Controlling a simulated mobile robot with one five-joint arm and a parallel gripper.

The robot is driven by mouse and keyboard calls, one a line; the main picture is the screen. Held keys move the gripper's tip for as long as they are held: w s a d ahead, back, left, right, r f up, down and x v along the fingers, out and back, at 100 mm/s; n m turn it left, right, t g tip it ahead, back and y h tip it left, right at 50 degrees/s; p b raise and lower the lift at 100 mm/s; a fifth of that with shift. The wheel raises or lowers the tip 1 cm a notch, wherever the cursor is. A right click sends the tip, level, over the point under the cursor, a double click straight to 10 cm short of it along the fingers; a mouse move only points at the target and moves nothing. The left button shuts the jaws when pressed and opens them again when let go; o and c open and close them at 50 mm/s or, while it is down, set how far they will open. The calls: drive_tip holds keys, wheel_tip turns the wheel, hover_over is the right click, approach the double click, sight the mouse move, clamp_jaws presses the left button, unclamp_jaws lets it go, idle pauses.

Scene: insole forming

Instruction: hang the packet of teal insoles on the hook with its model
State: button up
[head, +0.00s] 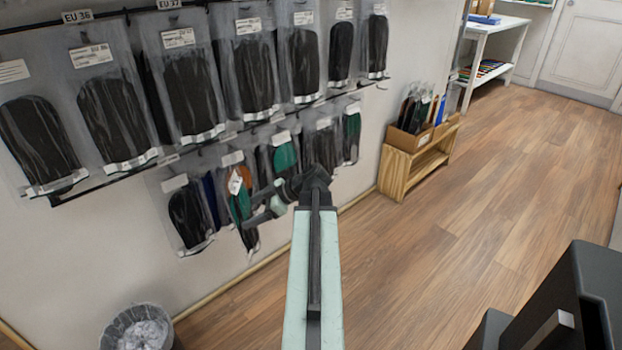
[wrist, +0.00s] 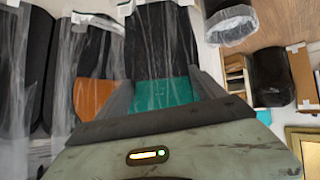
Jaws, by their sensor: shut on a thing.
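My gripper (head: 250,208) reaches the lower row of hanging packets at the wall. It is shut on a clear packet of teal insoles (head: 241,212), which shows a white tag. In the wrist view the teal insole (wrist: 161,93) lies between the two fingers of my gripper (wrist: 162,88). An orange insole packet (head: 236,172) is right beside the held one; it also shows in the wrist view (wrist: 93,98). Other packets with teal insoles hang at the lower row's middle (head: 284,157) and far end (head: 352,136). The hook tips and model markings are too small to read.
Large packets of black insoles (head: 190,95) hang on the upper rail above my gripper. A waste bin (head: 142,330) stands at the lower left. A wooden shelf (head: 418,158) stands beyond the row.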

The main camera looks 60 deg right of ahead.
drive_tip(key=s+d+m+h, duration=0.4)
drive_tip(key=d+m, duration=0.1)
drive_tip(key=d, duration=0.7)
drive_tip(key=s+d+m+h, duration=0.3)
drive_tip(key=d+m+h, duration=0.1)
drive_tip(key=d, duration=0.8)
drive_tip(key=shift+w+d+f+b, duration=0.15)
drive_tip(key=shift+w+d+f, duration=0.25)
drive_tip(key=shift+w, duration=1.1)
drive_tip(key=shift+w+d+f+b, duration=0.2)
drive_tip(key=shift+w+d, duration=0.35)
drive_tip(key=shift+w, duration=1)
drive_tip(key=shift+w+d+f+b, duration=0.2)
drive_tip(key=shift+w+d, duration=0.3)
drive_tip(key=shift+w, duration=1)
drive_tip(key=shift+f, duration=0.15)
drive_tip(key=o, duration=1.4)
drive_tip(key=shift+o, duration=0.2)
drive_tip(key=shift+a, duration=0.1)
